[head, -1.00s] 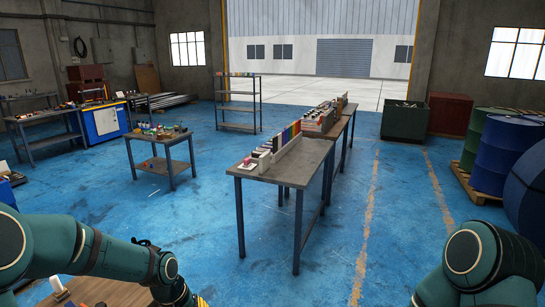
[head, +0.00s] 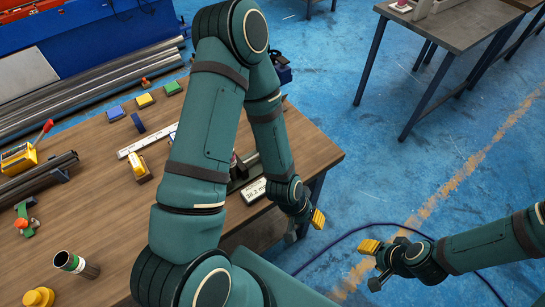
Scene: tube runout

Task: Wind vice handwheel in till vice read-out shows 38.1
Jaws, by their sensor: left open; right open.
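The vice (head: 238,181) is a dark body near the right edge of the wooden bench, mostly covered by my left arm. Its white read-out (head: 256,189) shows tilted, small digits that look like 38.2 or 39.2 mm; I cannot tell which. I cannot make out the handwheel; my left arm may hide it. My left gripper (head: 304,227) is open and empty, just off the bench's right edge, to the right of and below the read-out. My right gripper (head: 372,265) is open and empty over the blue floor, further right and apart from the bench.
The wooden bench (head: 108,221) carries small coloured blocks (head: 145,100), a white ruler-like strip (head: 146,143), a dark open tube (head: 75,264) and a yellow knob-like piece (head: 38,297). A blue cable (head: 345,232) lies on the floor. Another table (head: 440,30) stands at the upper right.

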